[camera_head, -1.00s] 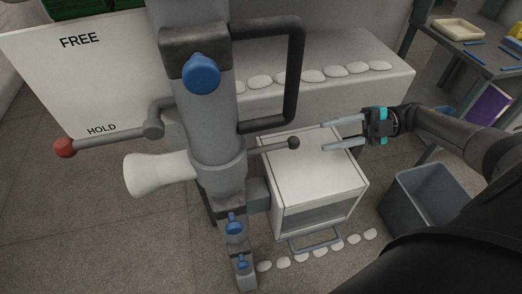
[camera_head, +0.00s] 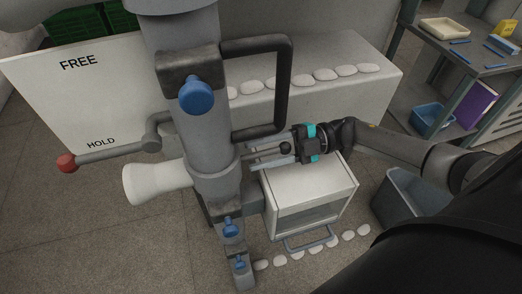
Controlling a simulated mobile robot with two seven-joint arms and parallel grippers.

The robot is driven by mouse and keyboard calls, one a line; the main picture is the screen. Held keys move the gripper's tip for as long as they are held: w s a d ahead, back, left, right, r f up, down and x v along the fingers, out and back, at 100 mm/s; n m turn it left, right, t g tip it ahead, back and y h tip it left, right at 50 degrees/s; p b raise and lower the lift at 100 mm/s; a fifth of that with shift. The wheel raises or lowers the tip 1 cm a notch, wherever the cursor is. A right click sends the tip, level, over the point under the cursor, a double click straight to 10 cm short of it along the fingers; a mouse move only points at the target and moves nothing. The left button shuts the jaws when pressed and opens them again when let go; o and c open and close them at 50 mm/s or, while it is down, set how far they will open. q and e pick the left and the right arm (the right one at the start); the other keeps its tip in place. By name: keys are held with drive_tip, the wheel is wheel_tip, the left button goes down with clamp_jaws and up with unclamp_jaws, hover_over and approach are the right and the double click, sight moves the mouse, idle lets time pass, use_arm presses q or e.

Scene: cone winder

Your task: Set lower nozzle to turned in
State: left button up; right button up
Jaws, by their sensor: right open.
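Two small blue nozzles stick out low on the grey column: an upper one (camera_head: 232,228) and a lower one (camera_head: 240,263) near its foot. A larger blue nozzle (camera_head: 197,96) sits high on the column's dark collar. I cannot tell from the picture which way counts as turned in. My right gripper (camera_head: 254,155) is open, its fingers pointing left at the column, above the small blue nozzles in the picture. A rod with a dark ball end (camera_head: 285,147) shows at its fingers; I cannot tell whether they touch. My left gripper is out of view.
A white box with a glass front (camera_head: 312,187) stands right of the column. A dark loop handle (camera_head: 284,85) juts above my right gripper. A lever with a red knob (camera_head: 66,163) and a white cone (camera_head: 150,183) are at left. A grey bin (camera_head: 400,200) stands right.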

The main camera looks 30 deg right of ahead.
clamp_jaws()
idle(0.3)
idle(1.1)
